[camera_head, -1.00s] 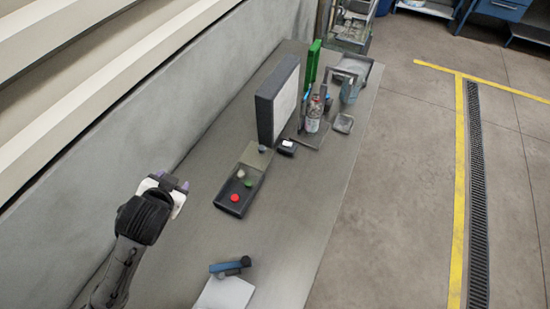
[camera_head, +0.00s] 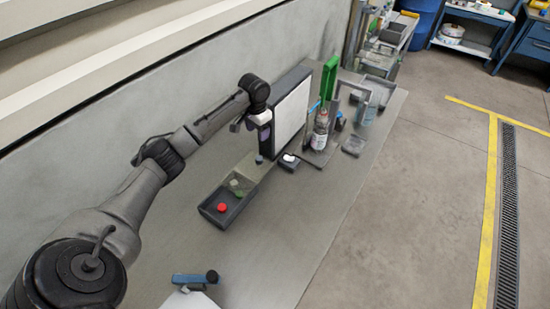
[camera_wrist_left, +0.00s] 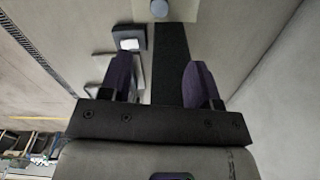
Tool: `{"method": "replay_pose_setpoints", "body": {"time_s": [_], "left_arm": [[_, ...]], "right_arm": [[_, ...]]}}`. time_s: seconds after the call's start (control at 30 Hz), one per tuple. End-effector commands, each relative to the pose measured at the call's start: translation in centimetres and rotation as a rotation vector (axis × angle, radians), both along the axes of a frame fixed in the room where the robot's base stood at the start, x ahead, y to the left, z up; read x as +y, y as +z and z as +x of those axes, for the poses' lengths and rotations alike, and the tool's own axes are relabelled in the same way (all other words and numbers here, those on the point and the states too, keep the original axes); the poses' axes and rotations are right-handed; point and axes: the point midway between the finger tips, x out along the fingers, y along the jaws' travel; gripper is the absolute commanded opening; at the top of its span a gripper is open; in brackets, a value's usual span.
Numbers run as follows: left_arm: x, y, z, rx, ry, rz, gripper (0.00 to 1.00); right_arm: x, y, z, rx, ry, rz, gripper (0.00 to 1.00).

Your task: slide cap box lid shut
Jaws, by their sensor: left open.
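The cap box (camera_head: 210,213) is a dark open tray on the bench, left of centre in the head view. A red cap (camera_head: 222,207) lies uncovered at its near end. A green cap (camera_head: 236,184) looks faint, and I cannot tell whether the lid covers it. The pale lid (camera_head: 252,166) is at the far end, with a knob (camera_head: 259,158) on it. Lid (camera_wrist_left: 184,10) and knob (camera_wrist_left: 160,8) also show at the top of the left wrist view.
A tall dark panel with a white face (camera_head: 291,108) stands right beside my left gripper. Right of it are a small white-topped block (camera_head: 290,160) and a bottle (camera_head: 320,130). A blue-handled tool (camera_head: 195,279) lies near the front. The bench right of the box is clear.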

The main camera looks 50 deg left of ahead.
Motion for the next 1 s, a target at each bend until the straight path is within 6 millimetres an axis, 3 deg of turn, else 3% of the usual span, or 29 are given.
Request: {"method": "replay_pose_setpoints", "body": {"time_s": [0.17, 0.7, 1.0], "left_arm": [[-0.3, -1.2, -0.3, 0.02, 0.012, -0.01, 0.57], [-0.3, -10.6, -0.3, 0.018, 0.012, -0.009, 0.57], [-0.2, -13.4, -0.3, 0.016, 0.011, -0.007, 0.57]], "right_arm": [[0.0, -0.2, 0.0, 0.0, 0.001, -0.001, 0.96], [0.1, -1.1, 0.0, 0.001, -0.003, 0.003, 0.96], [0.2, -1.5, 0.0, 0.001, -0.006, 0.007, 0.96]]}}
